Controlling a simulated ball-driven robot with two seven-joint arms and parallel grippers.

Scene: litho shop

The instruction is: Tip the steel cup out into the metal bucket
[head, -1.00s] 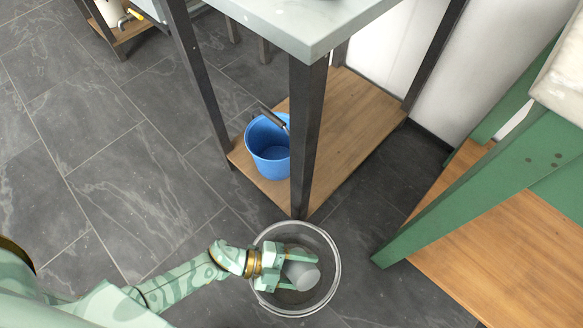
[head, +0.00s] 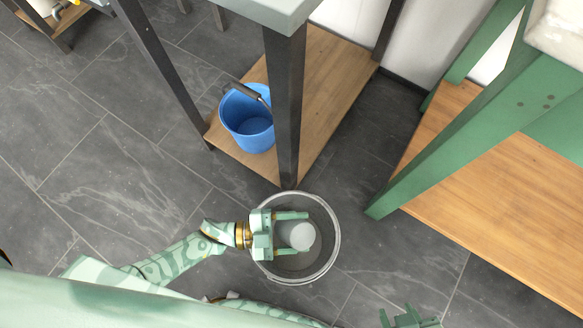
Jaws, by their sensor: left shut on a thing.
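The metal bucket (head: 335,253) is a round grey pail standing on the floor, with its open top facing up. My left gripper (head: 292,234) is over the bucket's opening, its two fingers pointing right. It is shut on the steel cup (head: 301,236), a small grey cup whose pale, round, closed-looking end faces me. The cup is inside the bucket's outline; its other end and any contents are hidden. Part of my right gripper (head: 409,318) shows at the bottom edge, away from the bucket; its jaw state is unclear.
A blue bucket (head: 247,122) stands on the wooden lower shelf (head: 325,85) of a dark-legged table, just behind the metal bucket. A green bench leg (head: 440,160) and its wooden shelf (head: 490,190) are at the right. The tiled floor at the left is clear.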

